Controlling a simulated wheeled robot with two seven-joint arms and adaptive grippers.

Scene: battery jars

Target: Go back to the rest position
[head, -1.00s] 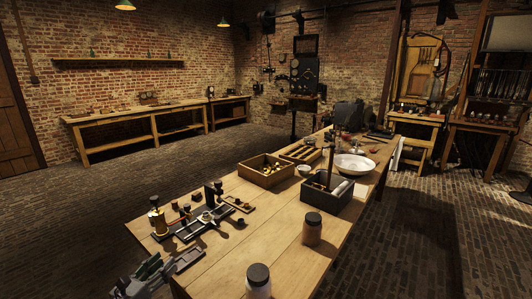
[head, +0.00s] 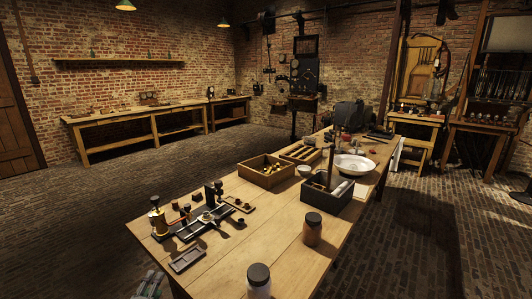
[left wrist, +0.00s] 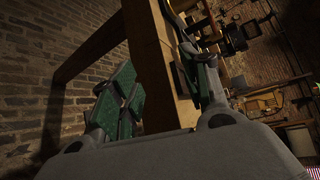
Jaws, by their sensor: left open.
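My left gripper (head: 148,284) shows only in part at the bottom edge of the head view, off the table's near left corner and apart from it. In the left wrist view, my left gripper (left wrist: 163,88) has its green-padded fingers spread with nothing held between them. A wooden table edge shows behind the fingers there. My right gripper is in neither view. The wooden table (head: 262,232) carries a small dark tray (head: 188,259) near its left edge, lying clear of my gripper.
A brass-and-black apparatus (head: 158,217) stands at the table's left. Two jars, one brown (head: 312,229) and one pale (head: 259,281), stand near the front. A wooden box (head: 266,171), a dark box (head: 326,193) and a white bowl (head: 354,164) are farther back. Floor left of the table is clear.

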